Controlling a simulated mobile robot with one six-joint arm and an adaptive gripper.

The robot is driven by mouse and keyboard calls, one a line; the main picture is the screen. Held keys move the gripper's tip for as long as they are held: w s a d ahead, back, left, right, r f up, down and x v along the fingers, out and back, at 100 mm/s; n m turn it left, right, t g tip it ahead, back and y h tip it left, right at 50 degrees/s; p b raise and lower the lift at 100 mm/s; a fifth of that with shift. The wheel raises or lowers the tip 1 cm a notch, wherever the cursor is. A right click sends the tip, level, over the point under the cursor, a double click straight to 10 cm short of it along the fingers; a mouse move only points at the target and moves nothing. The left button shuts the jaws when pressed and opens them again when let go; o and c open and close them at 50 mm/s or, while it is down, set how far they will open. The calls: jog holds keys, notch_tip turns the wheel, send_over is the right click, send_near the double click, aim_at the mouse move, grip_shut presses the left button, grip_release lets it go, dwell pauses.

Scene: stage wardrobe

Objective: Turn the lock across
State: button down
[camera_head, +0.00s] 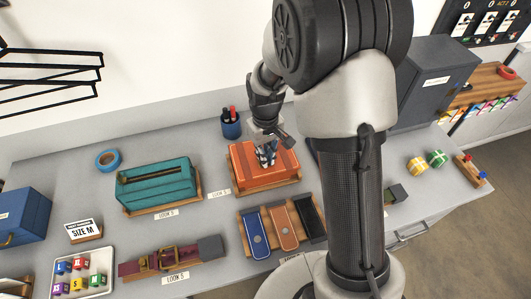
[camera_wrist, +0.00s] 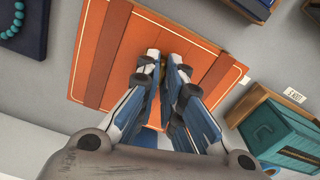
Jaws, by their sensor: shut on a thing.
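An orange case (camera_head: 270,178) with brown straps and a thin gold line lies on a wooden base on the table. In the wrist view the case (camera_wrist: 205,55) fills the upper middle. My gripper (camera_head: 266,163) reaches down onto the middle of the case. In the wrist view my gripper (camera_wrist: 163,66) has its fingertips close together over the case, shut on the lock. Only a small brass-coloured bit of the lock (camera_wrist: 147,67) shows between the fingertips, so its angle cannot be told.
A teal case (camera_head: 155,190) stands to the left, and straps on a wooden rack (camera_head: 245,240) lie in front. A blue cup with pens (camera_head: 231,127) stands behind. A grey box (camera_head: 435,85) is at the back right.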

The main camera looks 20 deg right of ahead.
jog(key=shift+m, duration=1.2)
jog(key=c, duration=1.7)
grip_release()
jog(key=shift+r, duration=6.05)
